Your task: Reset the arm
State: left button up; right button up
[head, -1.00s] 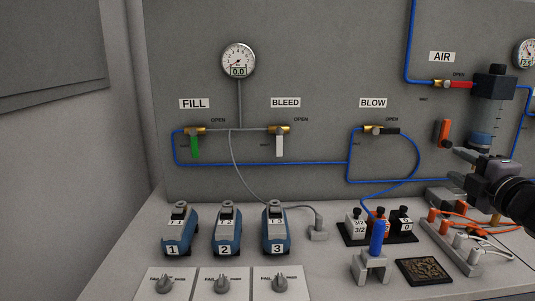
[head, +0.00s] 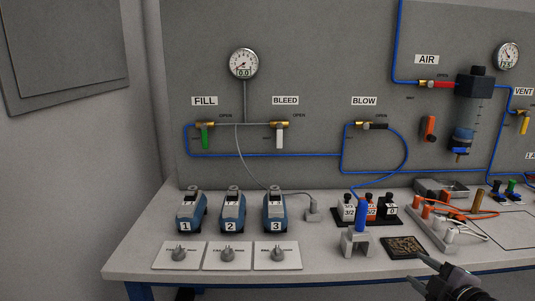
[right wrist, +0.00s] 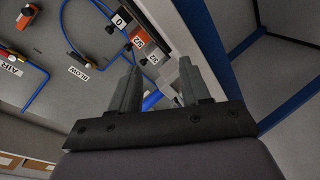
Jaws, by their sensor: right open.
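My right gripper (head: 424,276) is at the lower right of the head view, in front of the bench's front edge and below the dark patterned square pad. In the right wrist view its two fingers (right wrist: 155,90) stand apart with nothing between them. Behind the fingers, a blue nozzle (right wrist: 152,99) and its grey holder partly show. In the head view the blue nozzle (head: 361,214) stands upright in the grey holder (head: 357,241). My left gripper is not in view.
The bench (head: 140,252) holds three blue numbered devices (head: 232,207), three knob plates (head: 228,254), numbered blocks (head: 366,209), the dark pad (head: 404,247) and orange cables (head: 460,212). The grey panel behind carries valves, blue tubing and gauges (head: 243,64). Space before the bench edge looks free.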

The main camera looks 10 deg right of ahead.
jog(key=s+a+f+m+g+y+p, duration=0.1)
jog(key=s+a+f+m+g, duration=0.3)
jog(key=s+a+f+m, duration=0.6)
jog(key=s+a+f+y, duration=0.1)
jog(key=s+a+f, duration=0.8)
jog(key=s+f, duration=0.1)
jog(key=shift+s+a+f, duration=0.15)
jog(key=shift+s+f, duration=0.05)
jog(key=shift+s, duration=0.15)
